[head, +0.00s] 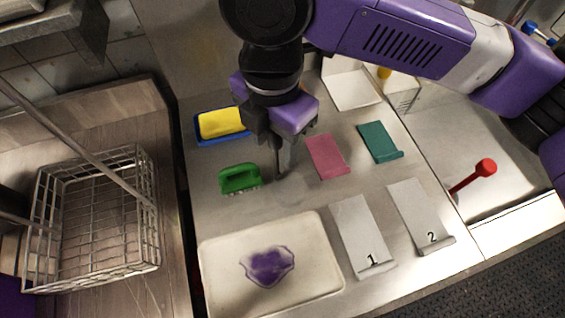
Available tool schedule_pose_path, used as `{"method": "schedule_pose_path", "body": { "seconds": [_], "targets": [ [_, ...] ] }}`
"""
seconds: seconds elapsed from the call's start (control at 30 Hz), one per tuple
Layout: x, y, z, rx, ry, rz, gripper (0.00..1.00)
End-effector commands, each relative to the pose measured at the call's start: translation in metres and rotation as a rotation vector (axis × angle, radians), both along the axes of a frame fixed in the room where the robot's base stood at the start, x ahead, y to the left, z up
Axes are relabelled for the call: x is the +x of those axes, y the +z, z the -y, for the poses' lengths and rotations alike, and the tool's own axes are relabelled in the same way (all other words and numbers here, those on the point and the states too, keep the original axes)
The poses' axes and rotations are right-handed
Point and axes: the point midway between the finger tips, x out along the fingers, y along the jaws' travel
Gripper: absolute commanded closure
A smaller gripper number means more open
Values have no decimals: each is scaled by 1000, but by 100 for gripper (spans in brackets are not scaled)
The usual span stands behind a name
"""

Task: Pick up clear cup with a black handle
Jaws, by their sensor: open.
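A faint, see-through round shape (289,191), which looks like the clear cup, stands on the steel counter just below my gripper. Its outline is hard to make out, and I cannot tell its black handle apart from the dark fingers. My gripper (283,172) points down over the middle of the counter, with its fingertips at or just above the cup's far side. The jaws are open, seen nearly edge-on. I cannot tell whether a finger touches the cup or whether the handle lies between the fingers.
A green brush (239,179) is close on the left; a pink plate (327,156) is close on the right. A cream tray (222,292) with a purple patch lies in front. Numbered grey plates (358,228) lie front right. A yellow sponge (222,123) and wire basket (97,225) are left.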

Motion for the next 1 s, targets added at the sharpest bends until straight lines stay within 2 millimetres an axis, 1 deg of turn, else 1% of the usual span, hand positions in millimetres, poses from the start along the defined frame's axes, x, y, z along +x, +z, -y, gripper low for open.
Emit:
{"method": "schedule_pose_path", "body": {
  "seconds": [0.1,0.3,0.37,0.5,0.53,0.57,1.0],
  "targets": [
    [0,-6,0,-1,0,-1,51],
    [0,-7,0,0,0,0,51],
    [0,-7,0,0,0,0,63],
    [0,-6,0,0,0,0,90],
    [0,-6,0,0,0,0,96],
    [0,-6,0,0,0,0,100],
    [0,-6,0,0,0,0,100]
  ]
}}
